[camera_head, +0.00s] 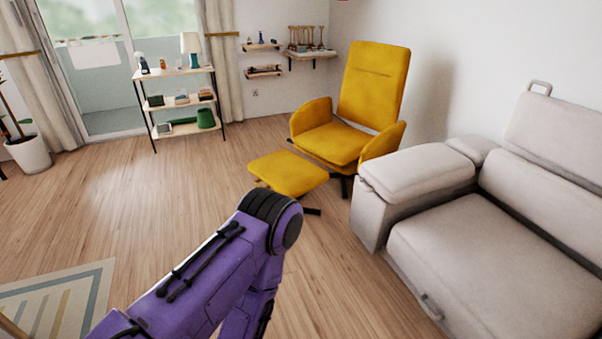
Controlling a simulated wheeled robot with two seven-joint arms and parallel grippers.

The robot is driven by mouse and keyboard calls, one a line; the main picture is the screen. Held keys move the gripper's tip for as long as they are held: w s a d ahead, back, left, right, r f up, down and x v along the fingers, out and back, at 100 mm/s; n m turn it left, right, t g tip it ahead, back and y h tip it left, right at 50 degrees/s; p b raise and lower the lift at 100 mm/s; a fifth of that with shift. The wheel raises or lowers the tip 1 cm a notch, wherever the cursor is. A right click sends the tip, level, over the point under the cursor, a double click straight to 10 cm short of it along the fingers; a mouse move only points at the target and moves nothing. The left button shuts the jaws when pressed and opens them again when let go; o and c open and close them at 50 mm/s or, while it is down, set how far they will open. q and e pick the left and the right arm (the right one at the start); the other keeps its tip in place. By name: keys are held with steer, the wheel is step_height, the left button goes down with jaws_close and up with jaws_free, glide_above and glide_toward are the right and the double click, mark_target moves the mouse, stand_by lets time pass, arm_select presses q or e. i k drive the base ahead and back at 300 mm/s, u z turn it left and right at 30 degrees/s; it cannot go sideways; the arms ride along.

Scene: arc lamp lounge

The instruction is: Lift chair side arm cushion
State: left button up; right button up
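A grey sofa (490,262) stands at the right, with a padded arm cushion (415,170) on top of its left arm, the side toward the yellow chair. The cushion lies flat on the armrest, and a smaller grey pad (472,148) sits behind it near the backrest. The yellow lounge chair (372,85) has its own side arms and stands upright beyond the sofa. One purple arm of mine comes in from the lower left and bends back down at its elbow, left of the sofa and apart from it. Neither of my grippers shows.
A yellow footstool (288,173) stands in front of the chair. A shelf (180,103) with a lamp and a potted plant (28,152) are at the back left. A striped rug (62,298) lies at lower left. The wood floor (130,200) between is clear.

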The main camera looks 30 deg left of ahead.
mark_target(405, 174)
steer(key=u, duration=0.5)
steer(key=i, duration=2.15)
steer(key=z, duration=0.4)
